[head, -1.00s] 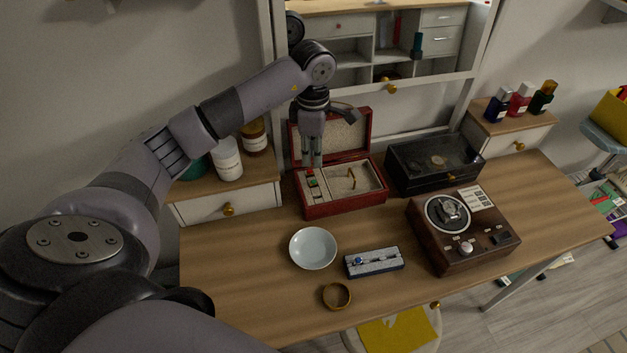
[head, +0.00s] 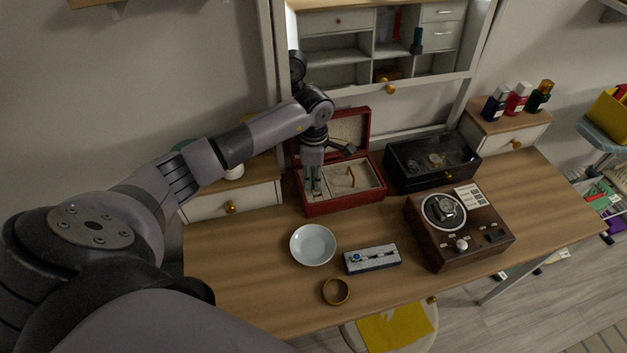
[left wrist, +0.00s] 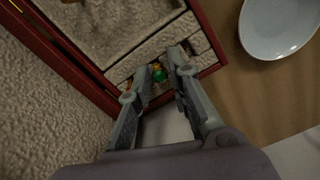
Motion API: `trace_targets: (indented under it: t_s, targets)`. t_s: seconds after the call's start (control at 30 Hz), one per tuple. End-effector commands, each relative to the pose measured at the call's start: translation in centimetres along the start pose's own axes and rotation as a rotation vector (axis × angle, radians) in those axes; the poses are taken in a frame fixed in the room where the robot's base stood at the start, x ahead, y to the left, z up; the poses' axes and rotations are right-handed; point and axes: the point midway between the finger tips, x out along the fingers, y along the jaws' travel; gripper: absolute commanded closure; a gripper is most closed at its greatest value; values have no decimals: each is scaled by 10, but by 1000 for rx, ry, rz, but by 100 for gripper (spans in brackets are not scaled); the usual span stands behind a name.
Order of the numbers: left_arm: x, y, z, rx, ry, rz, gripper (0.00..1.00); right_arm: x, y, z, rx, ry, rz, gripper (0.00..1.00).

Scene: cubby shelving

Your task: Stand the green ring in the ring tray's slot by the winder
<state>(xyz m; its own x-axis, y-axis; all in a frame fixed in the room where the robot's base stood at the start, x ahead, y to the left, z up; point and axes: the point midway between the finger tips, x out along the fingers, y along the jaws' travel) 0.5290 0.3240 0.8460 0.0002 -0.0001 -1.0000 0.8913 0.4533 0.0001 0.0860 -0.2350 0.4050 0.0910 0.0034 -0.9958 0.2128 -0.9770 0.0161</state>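The green ring (left wrist: 160,74) sits in the ring-roll strip of the open red jewellery box (head: 345,204). In the left wrist view its green stone shows between my fingertips. My left gripper (head: 313,186) points down into the box's left compartment; in the left wrist view its fingers (left wrist: 162,66) are apart, one on each side of the ring. The fingers hide the ring in the head view. The grey ring tray (head: 374,266) lies on the table with a blue-stoned ring in it. The winder (head: 435,250), a brown box with a watch, stands right of the tray. My right gripper is out of view.
A white bowl (head: 313,245) stands left of the ring tray, and a gold bangle (head: 336,291) lies in front. A black glass-topped case (head: 432,160) stands behind the winder. The red box's raised lid (head: 345,128) is close behind my gripper.

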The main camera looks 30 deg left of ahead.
Motion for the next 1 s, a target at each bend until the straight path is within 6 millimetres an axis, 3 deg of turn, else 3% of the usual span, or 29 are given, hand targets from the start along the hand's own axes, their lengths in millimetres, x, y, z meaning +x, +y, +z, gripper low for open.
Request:
trace_targets:
  t_s: [0.23, 0.67, 0.87, 1.0]
  targets:
    - [0, 0, 0, -1, 0, 0, 99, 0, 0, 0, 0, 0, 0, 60]
    - [-6, 1, 0, -1, 1, 1, 99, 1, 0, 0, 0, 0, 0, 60]
    - [-31, 2, 0, 0, 0, 5, 99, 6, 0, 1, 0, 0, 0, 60]
    - [-66, 2, 0, 1, -2, 8, 99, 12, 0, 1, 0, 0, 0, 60]
